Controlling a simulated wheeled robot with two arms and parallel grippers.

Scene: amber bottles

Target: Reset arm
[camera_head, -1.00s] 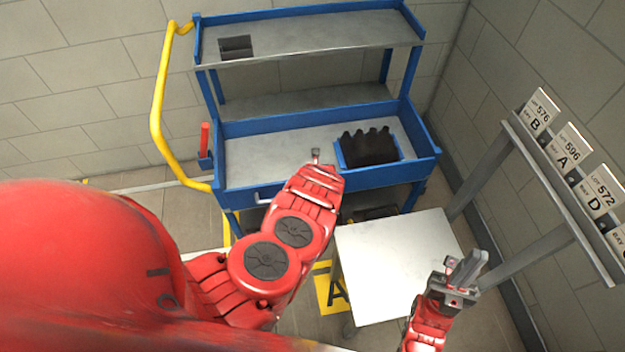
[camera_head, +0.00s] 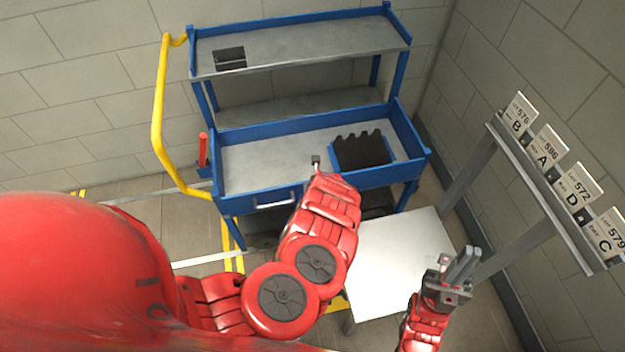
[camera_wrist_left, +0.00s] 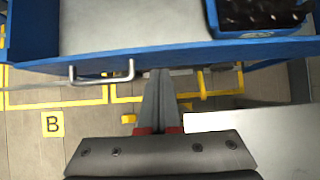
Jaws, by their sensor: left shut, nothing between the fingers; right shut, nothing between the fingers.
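My left arm (camera_head: 318,230) reaches toward the blue cart, and only a small tip of its gripper (camera_head: 316,160) shows in the head view. In the left wrist view the left gripper (camera_wrist_left: 160,88) has its fingers together, shut and empty, in front of the cart's lower edge. My right gripper (camera_head: 467,260) is shut and empty, with its fingers pointing up over the right edge of the small white table (camera_head: 385,275).
The blue cart (camera_head: 262,200) with a yellow handle (camera_head: 158,115) stands at the back. A dark insert in a blue bin (camera_head: 362,150) sits on its lower tray. A rail (camera_head: 550,185) with lot cards stands at the right. A yellow floor marking (camera_wrist_left: 53,124) shows below the cart.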

